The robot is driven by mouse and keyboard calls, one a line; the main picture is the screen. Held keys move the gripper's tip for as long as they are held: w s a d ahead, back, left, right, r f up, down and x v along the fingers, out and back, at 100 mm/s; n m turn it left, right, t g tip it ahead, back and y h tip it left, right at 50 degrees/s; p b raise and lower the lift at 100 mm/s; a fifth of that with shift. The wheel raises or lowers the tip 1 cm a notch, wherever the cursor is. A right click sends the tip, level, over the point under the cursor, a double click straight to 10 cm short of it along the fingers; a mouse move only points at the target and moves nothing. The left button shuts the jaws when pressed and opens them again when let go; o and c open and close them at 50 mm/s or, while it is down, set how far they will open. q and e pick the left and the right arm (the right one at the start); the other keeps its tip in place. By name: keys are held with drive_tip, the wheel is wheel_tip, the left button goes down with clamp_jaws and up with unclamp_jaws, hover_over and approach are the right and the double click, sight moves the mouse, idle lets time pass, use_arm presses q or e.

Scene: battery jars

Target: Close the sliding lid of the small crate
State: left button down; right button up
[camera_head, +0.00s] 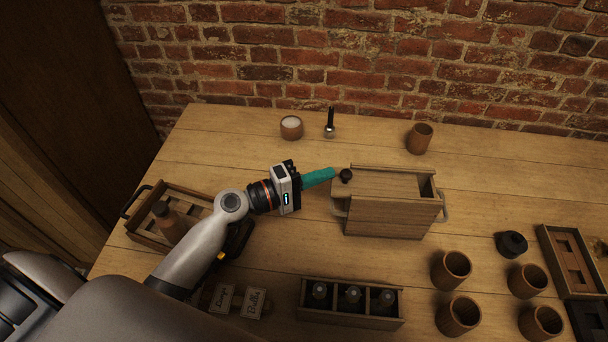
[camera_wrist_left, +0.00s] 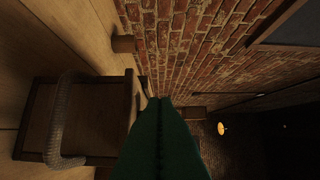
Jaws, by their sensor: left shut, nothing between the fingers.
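The small wooden crate (camera_head: 385,218) stands mid-table with a grey handle at each end. Its sliding lid (camera_head: 382,183) covers most of the top and sticks out a little at the left end, where its dark round knob (camera_head: 346,176) sits. A narrow dark gap shows at the right end. My left gripper (camera_head: 332,173) is shut and empty, its teal fingertips just left of the knob; I cannot tell if they touch. In the left wrist view, the shut fingers (camera_wrist_left: 162,105) are beside the crate (camera_wrist_left: 100,112). My right gripper is not in view.
A wooden cup (camera_head: 419,139), a flashlight (camera_head: 329,124) and a white-topped jar (camera_head: 291,127) stand behind. A tray with a bottle (camera_head: 167,222) is at left. A three-slot box (camera_head: 350,321) is in front. Several cups (camera_head: 451,269) and a black lidded pot (camera_head: 511,244) stand at right.

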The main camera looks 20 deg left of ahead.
sight(342, 178)
use_arm(q)
drive_tip(key=shift+w+d, duration=0.2)
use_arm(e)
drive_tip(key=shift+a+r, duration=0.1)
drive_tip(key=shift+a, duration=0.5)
use_arm(q)
drive_tip(key=d, duration=0.1)
drive_tip(key=w+d, duration=0.1)
drive_tip(key=d, duration=0.2)
drive_tip(key=shift+w+d+p, duration=0.2)
drive_tip(key=shift+w+p, duration=0.05)
drive_tip(key=shift+p, duration=0.15)
drive_tip(key=shift+d, duration=0.2)
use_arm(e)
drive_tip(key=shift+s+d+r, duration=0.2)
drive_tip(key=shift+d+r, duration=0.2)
